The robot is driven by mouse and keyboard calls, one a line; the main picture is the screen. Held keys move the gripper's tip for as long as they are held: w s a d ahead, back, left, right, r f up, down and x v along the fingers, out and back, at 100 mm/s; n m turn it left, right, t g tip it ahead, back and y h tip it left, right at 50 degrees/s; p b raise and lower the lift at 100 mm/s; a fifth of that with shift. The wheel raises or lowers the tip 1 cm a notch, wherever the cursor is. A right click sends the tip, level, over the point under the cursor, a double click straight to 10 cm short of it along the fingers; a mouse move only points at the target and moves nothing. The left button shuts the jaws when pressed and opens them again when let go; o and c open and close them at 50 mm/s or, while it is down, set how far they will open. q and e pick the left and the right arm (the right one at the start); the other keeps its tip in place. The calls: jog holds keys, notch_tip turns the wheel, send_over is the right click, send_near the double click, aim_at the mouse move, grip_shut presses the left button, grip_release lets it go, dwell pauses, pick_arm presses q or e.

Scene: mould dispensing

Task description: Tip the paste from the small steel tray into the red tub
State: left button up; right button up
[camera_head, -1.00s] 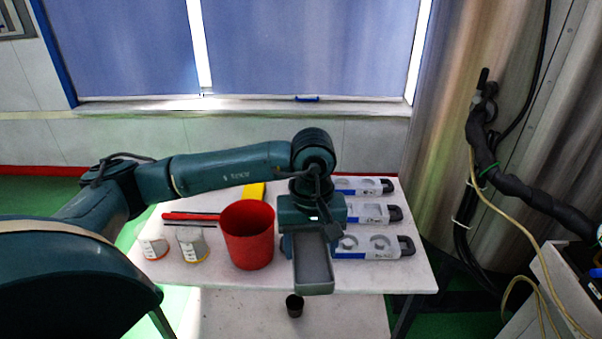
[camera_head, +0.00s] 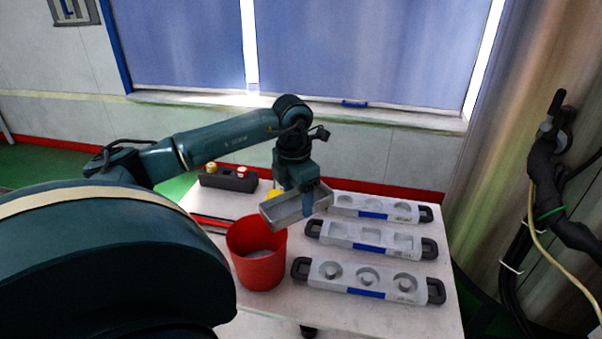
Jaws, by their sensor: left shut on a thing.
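The small steel tray (camera_head: 284,214) is a shallow grey rectangular pan. My left gripper (camera_head: 307,203) is shut on it and holds it in the air, near the upper right rim of the red tub. The red tub (camera_head: 258,270) stands upright on the table, with its mouth open and something pale grey at the bottom. The tray slants across the picture, its left end close to the tub's mouth. I cannot make out paste in the tray. My right gripper is not in view.
Three white mould trays with black handles (camera_head: 372,278) lie in rows on the right of the table (camera_head: 440,318). A dark holder (camera_head: 229,181) with small capped items stands at the back left. A yellow thing shows behind the steel tray.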

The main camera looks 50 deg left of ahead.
pick_arm(q)
jog(key=shift+s+a+r+t+b, duration=0.15)
jog(key=shift+s+r+t+b, duration=0.3)
jog(key=shift+b, duration=1.15)
jog(key=shift+s+t+b, duration=0.3)
jog(key=shift+t+b, duration=0.15)
jog(key=shift+b, duration=0.8)
jog(key=shift+r, duration=0.1)
